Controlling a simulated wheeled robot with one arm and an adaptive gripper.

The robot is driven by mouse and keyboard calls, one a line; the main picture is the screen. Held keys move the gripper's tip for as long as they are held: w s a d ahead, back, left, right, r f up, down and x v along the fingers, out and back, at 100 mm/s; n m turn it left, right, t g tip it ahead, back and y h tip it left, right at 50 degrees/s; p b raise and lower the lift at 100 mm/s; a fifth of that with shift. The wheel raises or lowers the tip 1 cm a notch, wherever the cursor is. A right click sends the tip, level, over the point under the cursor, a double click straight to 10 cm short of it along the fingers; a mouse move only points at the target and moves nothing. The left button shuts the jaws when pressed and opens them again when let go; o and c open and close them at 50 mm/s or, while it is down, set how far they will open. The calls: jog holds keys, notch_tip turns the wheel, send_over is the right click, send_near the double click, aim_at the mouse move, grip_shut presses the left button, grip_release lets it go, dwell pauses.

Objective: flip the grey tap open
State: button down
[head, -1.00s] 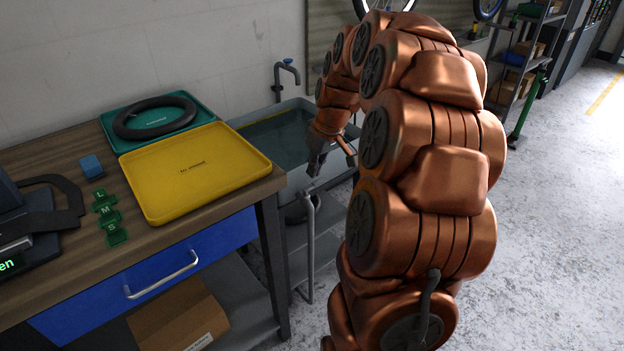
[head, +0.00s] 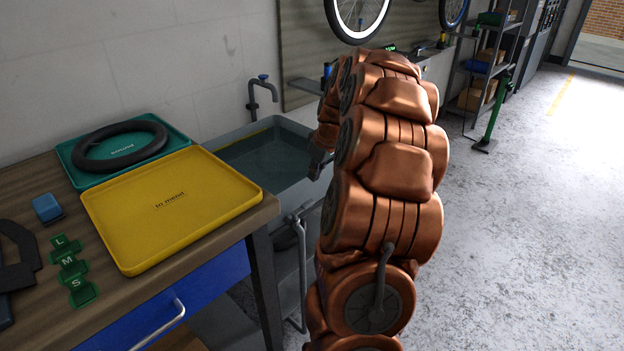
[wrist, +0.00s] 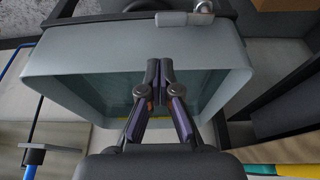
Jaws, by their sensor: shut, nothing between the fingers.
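A grey tap (head: 297,215) with a lever stands on a pipe at the front of the grey sink (head: 221,139). In the wrist view the tap's grey lever (wrist: 172,19) lies crosswise at the sink's front edge, at the top of the picture. My gripper (head: 318,172) is shut and empty, at the sink's right part in the head view. In the wrist view the shut fingertips (wrist: 159,64) point towards the lever, over the sink, with a gap between. My arm hides the sink's right end in the head view.
The workbench left of the sink bears a yellow tray (head: 110,232) and a teal tray (head: 180,140). Open floor lies to the right.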

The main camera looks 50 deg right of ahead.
aim_at(307, 193)
jog(key=x, duration=0.9)
jog(key=shift+f, duration=0.15)
jog(key=shift+a, duration=0.15)
